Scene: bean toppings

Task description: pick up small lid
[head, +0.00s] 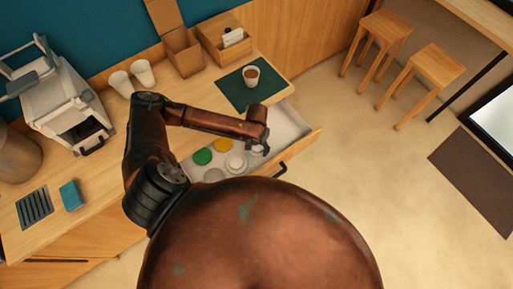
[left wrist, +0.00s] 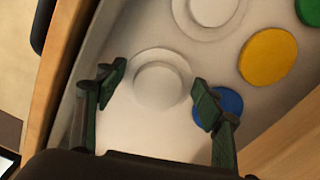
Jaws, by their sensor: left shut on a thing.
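A round white lid (left wrist: 160,87) with a raised centre lies between the two fingers of my left gripper (left wrist: 157,92) in the left wrist view. The gripper is shut on this lid, over the open drawer. In the head view my left gripper (head: 259,148) is at the right part of the drawer (head: 288,124), and its fingertips are small there. Other lids lie in the drawer: a green one (head: 202,156), a yellow one (head: 223,145) and white ones (head: 236,163). A blue lid (left wrist: 228,103) shows partly behind the right finger. My right gripper is not in view.
On the counter a cup (head: 251,75) stands on a dark green mat (head: 236,92). A coffee machine (head: 68,105), paper cups (head: 143,73), a cardboard box (head: 184,52) and a wooden holder (head: 224,40) stand behind. The drawer front (head: 300,146) sticks out over the floor.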

